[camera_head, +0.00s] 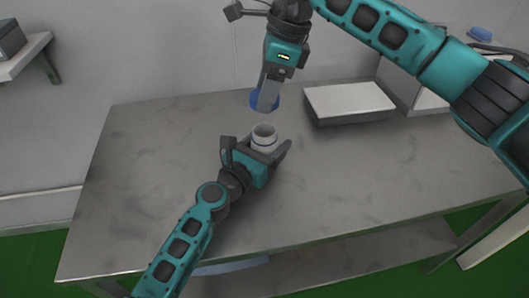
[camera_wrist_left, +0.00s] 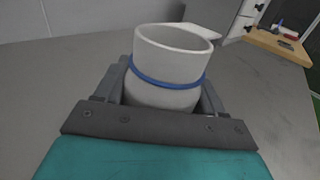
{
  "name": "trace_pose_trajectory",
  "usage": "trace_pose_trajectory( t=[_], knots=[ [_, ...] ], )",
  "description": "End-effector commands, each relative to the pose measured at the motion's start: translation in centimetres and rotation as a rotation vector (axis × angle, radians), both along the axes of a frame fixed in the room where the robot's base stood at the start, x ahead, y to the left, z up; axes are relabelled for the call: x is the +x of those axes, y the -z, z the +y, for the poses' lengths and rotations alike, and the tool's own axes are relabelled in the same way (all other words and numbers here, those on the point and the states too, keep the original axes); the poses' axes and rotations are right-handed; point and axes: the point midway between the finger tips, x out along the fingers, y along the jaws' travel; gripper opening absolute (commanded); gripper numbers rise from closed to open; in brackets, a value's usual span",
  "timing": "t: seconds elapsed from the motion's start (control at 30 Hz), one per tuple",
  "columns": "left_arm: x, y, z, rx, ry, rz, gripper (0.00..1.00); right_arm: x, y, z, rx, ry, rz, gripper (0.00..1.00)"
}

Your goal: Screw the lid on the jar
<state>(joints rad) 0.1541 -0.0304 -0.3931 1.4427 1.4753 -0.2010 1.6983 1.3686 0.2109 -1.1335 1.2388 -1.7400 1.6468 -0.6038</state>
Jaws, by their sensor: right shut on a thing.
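The jar (camera_head: 264,138) is a pale open-topped cylinder with a blue ring below its rim. It stands upright at my left gripper (camera_head: 268,154). In the left wrist view the jar (camera_wrist_left: 168,75) sits between the two fingers, which close against its sides; its lower part is hidden by the gripper. Its mouth is uncovered. My right gripper (camera_head: 268,95) points down and is shut on the blue lid (camera_head: 254,98). The lid is above and apart from the jar in the head view; the fingers hide part of it.
The grey metal table (camera_head: 150,170) is mostly clear. A flat box with a pale top (camera_head: 349,99) lies to the right of the lid, near the back. A wall shelf (camera_head: 22,55) holds a dark box (camera_head: 10,38) at the far left.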

Motion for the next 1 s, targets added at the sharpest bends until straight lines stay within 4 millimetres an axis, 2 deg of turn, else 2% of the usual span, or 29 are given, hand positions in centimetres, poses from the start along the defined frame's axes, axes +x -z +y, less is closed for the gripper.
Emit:
trace_pose_trajectory(
  t=[0.07,0.57,0.77,1.0],
  knots=[
    [0.0,0.0,0.0,0.0,0.0,0.0,0.61,0.0,0.0,0.0,0.0,0.0,0.0,0.31],
    [0.0,0.0,0.0,0.001,0.0,0.001,0.13,0.0,0.0,0.0,0.0,0.0,0.0,0.31],
    [0.0,0.0,0.0,0.001,0.0,0.001,0.13,0.0,1.1,0.0,-0.001,0.001,0.001,0.31],
    [0.0,0.0,0.0,0.001,0.0,0.001,0.13,0.0,4.6,0.0,-0.001,0.001,0.001,0.31]
  ],
)
